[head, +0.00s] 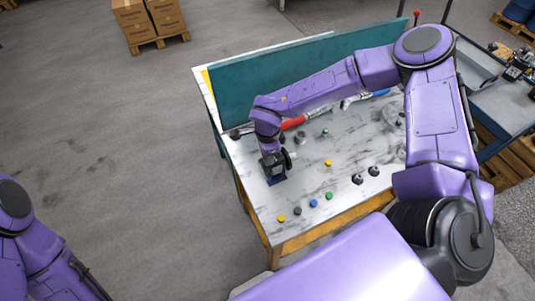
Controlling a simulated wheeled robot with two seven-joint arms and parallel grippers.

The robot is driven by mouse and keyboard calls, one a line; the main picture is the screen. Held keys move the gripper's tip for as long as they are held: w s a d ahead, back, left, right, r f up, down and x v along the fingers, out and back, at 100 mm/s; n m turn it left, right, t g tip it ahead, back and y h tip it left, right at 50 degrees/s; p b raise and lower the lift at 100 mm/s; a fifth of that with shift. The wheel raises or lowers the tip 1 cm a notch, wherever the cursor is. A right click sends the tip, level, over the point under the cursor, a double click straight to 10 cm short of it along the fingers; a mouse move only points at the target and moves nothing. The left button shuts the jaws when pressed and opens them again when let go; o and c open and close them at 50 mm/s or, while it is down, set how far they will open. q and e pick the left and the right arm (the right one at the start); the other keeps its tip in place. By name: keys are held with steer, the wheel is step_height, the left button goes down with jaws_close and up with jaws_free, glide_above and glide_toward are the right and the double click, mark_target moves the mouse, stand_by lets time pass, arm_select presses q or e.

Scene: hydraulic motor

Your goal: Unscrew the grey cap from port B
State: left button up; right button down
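My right arm reaches across the workbench, and its gripper (271,162) points down at the bench's left part. A small dark, bluish block (277,180), which seems to be the motor, is directly under the gripper, with a dark round part beside it. The gripper and wrist cover most of it, so port B and any cap on it cannot be made out. Whether the fingers are open or shut is too small to tell. A dark grey cap (297,211) lies on the bench near the front edge. My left arm shows at the lower left; its gripper is out of view.
The marbled bench top (300,180) holds loose yellow, blue and green caps (313,203) and two black knobs (357,179). Red-handled (293,123) and blue-handled tools lie before the teal back panel (235,90). A grey cart (490,110) stands right.

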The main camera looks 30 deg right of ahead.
stand_by(0.3)
steer(key=n, duration=0.5)
steer(key=shift+n, duration=0.3)
steer(key=n, duration=0.4)
steer(key=shift+n, duration=0.4)
steer(key=c, duration=1.2)
jaws_free()
